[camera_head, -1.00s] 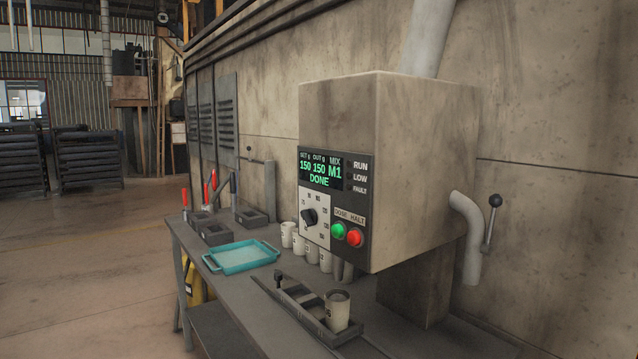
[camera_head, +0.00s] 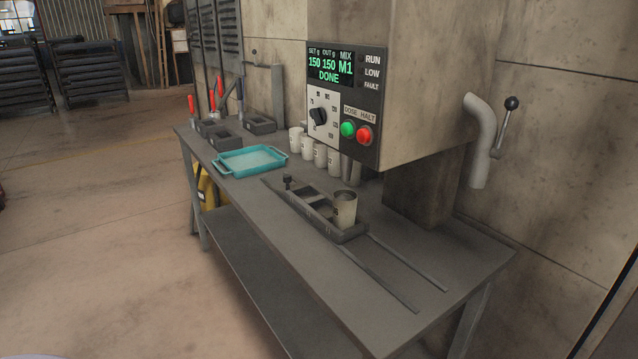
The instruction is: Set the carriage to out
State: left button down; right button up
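The carriage (camera_head: 318,222) is a dark tray-like slide on two thin rails (camera_head: 372,274) on the grey bench, below the dosing machine. It has a small black knob (camera_head: 288,180) at its far left end. A pale cup (camera_head: 345,209) stands upright in its near right part. The bare rails run on from the carriage to the lower right, toward the bench's near end. The display (camera_head: 331,66) reads SET 150, OUT 150, M1, DONE. Neither of my grippers is in view.
A teal tray (camera_head: 226,168) lies left of the carriage. Several pale cups (camera_head: 308,148) stand behind it under the machine (camera_head: 418,60). A lever with a black ball (camera_head: 511,103) is at right. Red-handled tools (camera_head: 212,97) stand at the far end. Floor is clear at left.

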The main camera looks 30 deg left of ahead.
aim_at(310, 201)
jog(key=i+j, duration=0.1)
jog(key=j, duration=0.5)
jog(key=i+j, duration=0.1)
jog(key=j, duration=0.55)
jog(key=i+j, duration=0.1)
jog(key=j, duration=0.5)
jog(key=z, duration=0.05)
